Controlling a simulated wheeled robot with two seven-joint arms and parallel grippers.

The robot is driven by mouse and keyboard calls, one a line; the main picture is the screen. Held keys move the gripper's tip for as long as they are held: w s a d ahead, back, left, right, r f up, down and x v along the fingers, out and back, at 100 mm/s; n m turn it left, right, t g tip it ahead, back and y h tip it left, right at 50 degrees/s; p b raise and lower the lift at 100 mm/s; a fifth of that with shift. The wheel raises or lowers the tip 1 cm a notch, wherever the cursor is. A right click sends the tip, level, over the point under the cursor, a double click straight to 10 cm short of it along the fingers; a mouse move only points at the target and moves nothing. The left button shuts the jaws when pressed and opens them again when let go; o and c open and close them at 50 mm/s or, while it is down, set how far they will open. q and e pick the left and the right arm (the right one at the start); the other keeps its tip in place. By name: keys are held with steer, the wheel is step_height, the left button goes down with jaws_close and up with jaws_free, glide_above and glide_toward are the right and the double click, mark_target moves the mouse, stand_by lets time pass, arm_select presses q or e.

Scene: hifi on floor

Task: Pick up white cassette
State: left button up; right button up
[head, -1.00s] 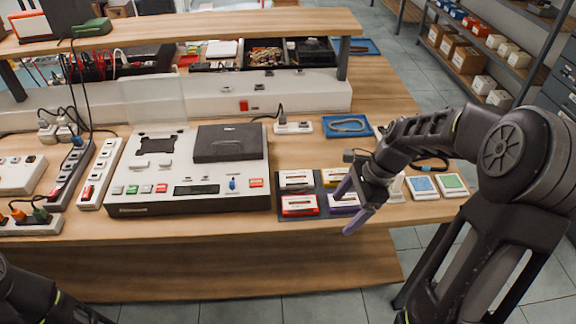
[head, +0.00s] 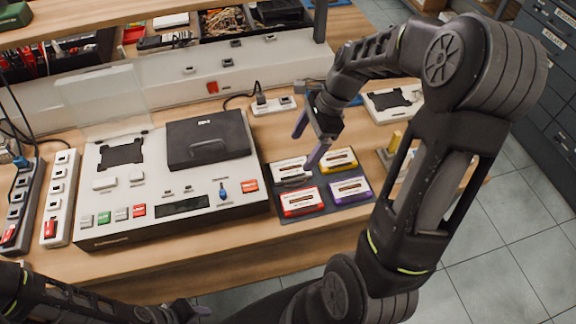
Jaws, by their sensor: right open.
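The white cassette (head: 291,170) lies at the back left of a dark mat (head: 325,205) on the bench. A yellow cassette (head: 338,160) is to its right, a red cassette (head: 301,202) in front, and a purple cassette (head: 350,190) diagonally in front. My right gripper (head: 308,140) is open and empty, with its purple-grey fingers above and behind the white and yellow cassettes, apart from them. My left gripper (head: 188,312) shows only partly at the bottom edge; its jaws are unclear.
A white hi-fi deck (head: 245,196) with a dark lidded unit (head: 208,141) stands left of the mat. A power strip (head: 273,106) lies behind. My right arm covers part of the bench's right side. A wooden shelf and bins are at the back.

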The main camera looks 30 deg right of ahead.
mark_target(290, 169)
steer(key=shift+x, duration=1.35)
steer(key=shift+w, duration=0.1)
steer(key=shift+p+x, duration=0.55)
steer(key=shift+x, duration=2.1)
steer(key=shift+d, duration=0.1)
steer(key=c, duration=1.5)
steer(key=shift+o, duration=0.2)
step_height(290, 169, up, 10)
